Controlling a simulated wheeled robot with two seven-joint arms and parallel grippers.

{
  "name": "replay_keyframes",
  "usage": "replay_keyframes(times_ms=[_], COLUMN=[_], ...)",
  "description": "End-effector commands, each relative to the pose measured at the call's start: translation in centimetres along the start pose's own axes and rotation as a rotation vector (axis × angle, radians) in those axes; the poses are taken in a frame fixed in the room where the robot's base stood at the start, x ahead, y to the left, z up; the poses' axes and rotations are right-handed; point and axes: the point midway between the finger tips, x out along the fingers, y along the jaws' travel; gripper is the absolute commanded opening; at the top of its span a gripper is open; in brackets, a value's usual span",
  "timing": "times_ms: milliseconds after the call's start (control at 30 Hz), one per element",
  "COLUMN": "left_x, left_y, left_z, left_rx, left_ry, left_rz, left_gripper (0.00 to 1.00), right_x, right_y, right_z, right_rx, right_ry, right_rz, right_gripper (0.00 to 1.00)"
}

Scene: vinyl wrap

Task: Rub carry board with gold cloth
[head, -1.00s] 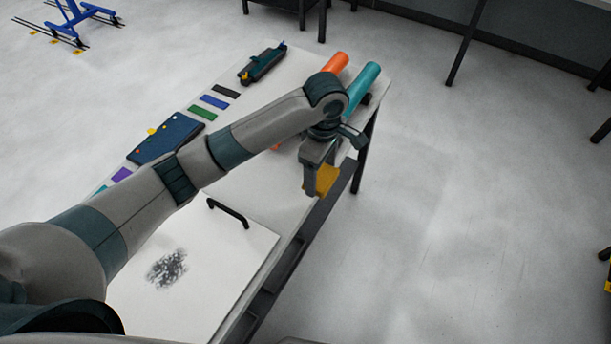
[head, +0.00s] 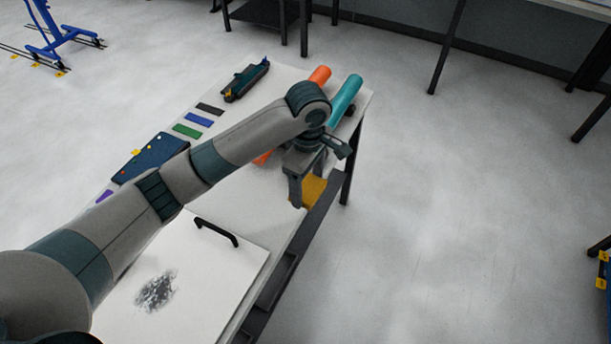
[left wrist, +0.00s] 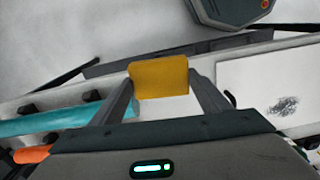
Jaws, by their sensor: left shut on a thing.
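The gold cloth (head: 313,190) is a small yellow-gold block shape in my left gripper (head: 308,192), near the table's right edge. In the left wrist view the cloth (left wrist: 159,78) sits between the two fingers of the left gripper (left wrist: 162,82), which are shut on it. The carry board (head: 205,290) is a white panel with a black handle (head: 217,231) and a dark speckled smudge (head: 156,291). It lies at the near end of the table, apart from the cloth. The board (left wrist: 262,82) and smudge also show at the right of the left wrist view. My right gripper is not in view.
Orange (head: 320,76) and teal (head: 345,98) rolls lie at the table's far end. A dark tool holder (head: 246,79), coloured swatches (head: 198,120) and a blue case (head: 152,158) line the left side. Open floor (head: 440,230) lies to the right.

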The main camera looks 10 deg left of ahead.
Motion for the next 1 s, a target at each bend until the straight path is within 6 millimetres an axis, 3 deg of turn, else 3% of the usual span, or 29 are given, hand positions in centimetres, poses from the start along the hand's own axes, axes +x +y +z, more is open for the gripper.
replay_keyframes(times_ms=[267, 600, 800, 1000], left_x=[-3.3, -7.3, -8.2, -8.4], left_y=[-3.1, -11.8, -15.1, -15.8], left_z=[-4.1, -8.3, -9.1, -9.2], left_rx=[0.371, 0.948, 1.119, 1.156], left_ry=[0.008, 0.006, 0.003, 0.000], left_rz=[0.004, -0.001, -0.001, -0.001], left_gripper=[0.52, 0.52, 0.52, 0.52], right_x=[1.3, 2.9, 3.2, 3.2], right_y=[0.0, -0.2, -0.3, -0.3], right_z=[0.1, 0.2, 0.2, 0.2], right_rx=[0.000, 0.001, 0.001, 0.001], right_ry=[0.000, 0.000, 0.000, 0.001], right_rz=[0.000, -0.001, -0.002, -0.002], right_gripper=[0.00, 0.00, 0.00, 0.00])
